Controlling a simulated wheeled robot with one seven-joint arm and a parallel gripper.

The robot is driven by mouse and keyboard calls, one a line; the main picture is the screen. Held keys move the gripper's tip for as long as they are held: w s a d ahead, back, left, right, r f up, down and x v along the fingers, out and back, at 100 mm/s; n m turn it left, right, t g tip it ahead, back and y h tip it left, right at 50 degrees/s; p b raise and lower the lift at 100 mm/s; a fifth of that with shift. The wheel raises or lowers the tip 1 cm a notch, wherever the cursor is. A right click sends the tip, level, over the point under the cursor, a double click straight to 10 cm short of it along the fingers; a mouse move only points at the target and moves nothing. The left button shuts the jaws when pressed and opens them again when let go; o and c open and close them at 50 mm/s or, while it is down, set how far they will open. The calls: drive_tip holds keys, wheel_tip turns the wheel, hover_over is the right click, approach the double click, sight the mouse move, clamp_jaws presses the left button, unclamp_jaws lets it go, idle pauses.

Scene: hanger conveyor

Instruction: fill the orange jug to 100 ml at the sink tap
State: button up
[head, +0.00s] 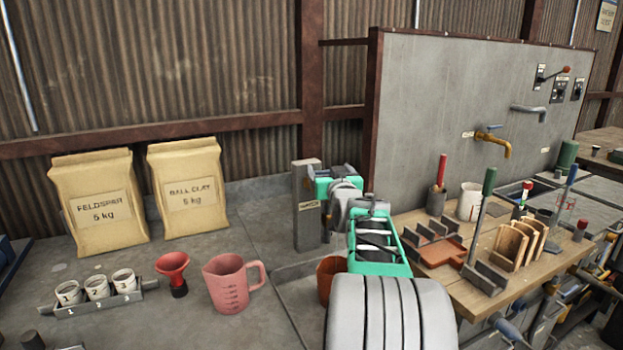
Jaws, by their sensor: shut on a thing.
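An orange jug (328,280) shows in the head view, just left of my arm's large white ribbed part. My arm covers its right side, so its handle and any contact with my gripper are hidden. I cannot tell whether it stands on the bench or hangs above it. My gripper's fingertips do not show; my own green and grey arm links cover that area. A brass tap (495,140) sticks out of the grey wall panel at the right. The sink (590,200) is only partly visible at the right edge.
A pink-red measuring jug (229,287), a red funnel (173,270) and a rack of numbered cups (98,288) stand at left. Two sacks lean at the back. A grey labelled post (306,208) stands behind my arm. The wooden bench (480,294) at right is crowded with tools and holders.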

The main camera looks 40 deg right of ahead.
drive_tip(key=shift+s+m+g+h, duration=0.1)
drive_tip(key=shift+m+g+h, duration=0.2)
drive_tip(key=shift+h, duration=0.1)
drive_tip(key=o, duration=2)
drive_tip(key=shift+c, duration=0.2)
drive_tip(key=shift+a, duration=0.1)
drive_tip(key=b+v, duration=0.1)
drive_tip(key=v, duration=0.6)
drive_tip(key=shift+s+a+b, duration=0.15)
drive_tip(key=shift+s+b, duration=0.15)
